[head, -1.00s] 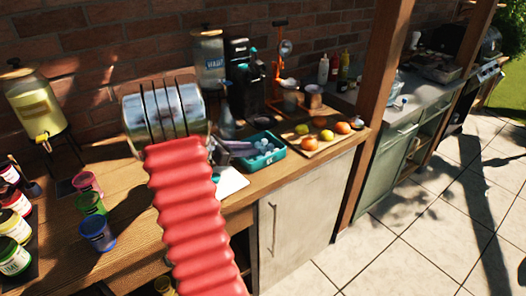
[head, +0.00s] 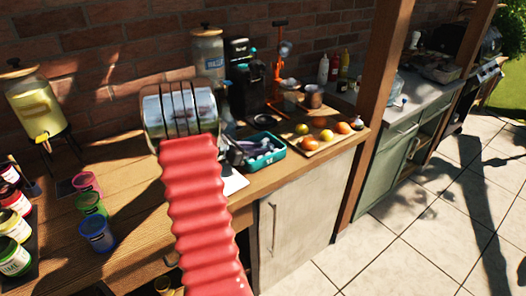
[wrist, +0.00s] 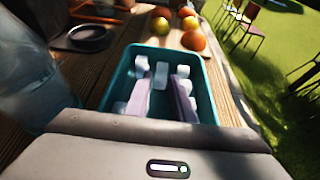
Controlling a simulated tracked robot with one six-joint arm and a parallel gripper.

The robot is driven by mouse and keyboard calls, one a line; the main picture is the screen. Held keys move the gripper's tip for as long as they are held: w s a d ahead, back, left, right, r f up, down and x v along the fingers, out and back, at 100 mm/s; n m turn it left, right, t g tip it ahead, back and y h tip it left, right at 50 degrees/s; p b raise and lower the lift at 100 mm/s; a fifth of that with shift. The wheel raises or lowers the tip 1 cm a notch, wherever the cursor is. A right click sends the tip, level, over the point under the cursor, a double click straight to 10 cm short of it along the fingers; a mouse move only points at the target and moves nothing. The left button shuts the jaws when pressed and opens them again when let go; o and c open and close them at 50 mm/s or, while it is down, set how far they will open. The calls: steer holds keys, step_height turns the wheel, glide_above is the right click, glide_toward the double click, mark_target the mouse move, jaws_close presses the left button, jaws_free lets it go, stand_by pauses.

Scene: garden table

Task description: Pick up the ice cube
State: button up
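The ice cubes are pale blocks in a teal tub (head: 265,160). In the wrist view the tub (wrist: 207,88) lies ahead of my wrist. One ice cube (wrist: 160,76) sits between the two purple-grey fingers of my gripper (wrist: 161,90). The fingers stand apart and reach down into the tub, with a visible gap on the near side of the cube. Other ice cubes lie outside the fingers, near the left finger (wrist: 141,63) and near the right finger (wrist: 183,71). In the head view my gripper (head: 258,144) covers most of the tub's inside.
A wooden board (head: 325,138) with oranges and lemons lies just beyond the tub. A dark round dish (wrist: 90,37) stands to its far left in the wrist view. Pink, green and blue cups (head: 97,234) stand at left. The counter's front edge runs close to the tub.

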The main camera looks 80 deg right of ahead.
steer(key=shift+c, duration=0.4)
jaws_close()
step_height(320, 180, up, 10)
stand_by(0.6)
stand_by(0.8)
